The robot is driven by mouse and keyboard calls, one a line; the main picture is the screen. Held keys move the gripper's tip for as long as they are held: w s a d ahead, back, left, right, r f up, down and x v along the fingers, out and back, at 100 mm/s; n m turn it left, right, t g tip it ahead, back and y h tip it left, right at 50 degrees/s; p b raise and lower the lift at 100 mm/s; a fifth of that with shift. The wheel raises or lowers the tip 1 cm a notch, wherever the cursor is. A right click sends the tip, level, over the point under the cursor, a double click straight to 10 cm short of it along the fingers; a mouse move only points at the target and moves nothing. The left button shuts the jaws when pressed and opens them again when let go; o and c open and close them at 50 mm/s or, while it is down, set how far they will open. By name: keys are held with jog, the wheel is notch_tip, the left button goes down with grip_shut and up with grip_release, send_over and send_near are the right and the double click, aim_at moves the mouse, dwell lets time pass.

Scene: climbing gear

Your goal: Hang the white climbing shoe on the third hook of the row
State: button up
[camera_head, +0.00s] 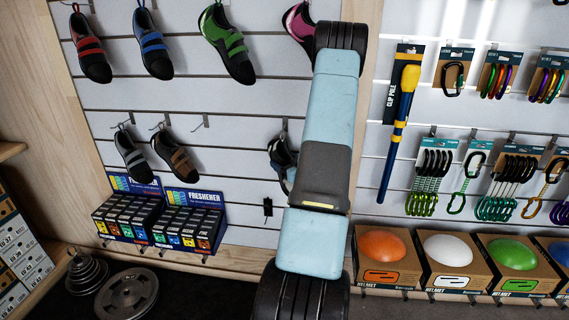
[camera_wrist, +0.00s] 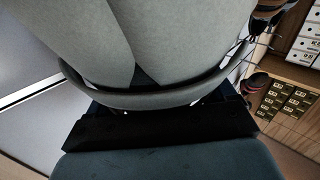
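In the wrist view a pale grey-white shoe (camera_wrist: 180,40) with a dark-edged band fills the upper middle, right against the black front of my gripper (camera_wrist: 165,125). My gripper appears shut on it; the fingertips are hidden behind it. In the head view my arm hides my gripper. The lower left row of hooks holds a grey-and-black shoe (camera_head: 134,158) on the first hook and a brown shoe (camera_head: 174,157) on the second. The third hook (camera_head: 202,122) is bare. A dark shoe with pale blue parts (camera_head: 281,160) shows right of it, partly behind my arm.
Red (camera_head: 91,47), blue (camera_head: 153,42), green (camera_head: 229,44) and pink (camera_head: 298,22) shoes hang in the row above. Freshener boxes (camera_head: 160,222) stand below. Carabiners, a clip pole (camera_head: 399,120) and helmets (camera_head: 447,250) fill the right panel. Weight plates (camera_head: 127,293) lie on the floor.

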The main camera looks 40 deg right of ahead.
aim_at(280, 161)
jog(key=c, duration=0.8)
jog(key=shift+r, duration=0.2)
jog(key=shift+s+a+r, duration=0.15)
jog(key=shift+r, duration=0.3)
jog(key=shift+s+a, duration=0.1)
jog(key=shift+a, duration=0.05)
jog(key=shift+s+a+r, duration=0.15)
jog(key=shift+s+a, duration=0.95)
jog(key=shift+a, duration=0.1)
jog(key=shift+s+a, duration=0.1)
jog(key=shift+a, duration=0.05)
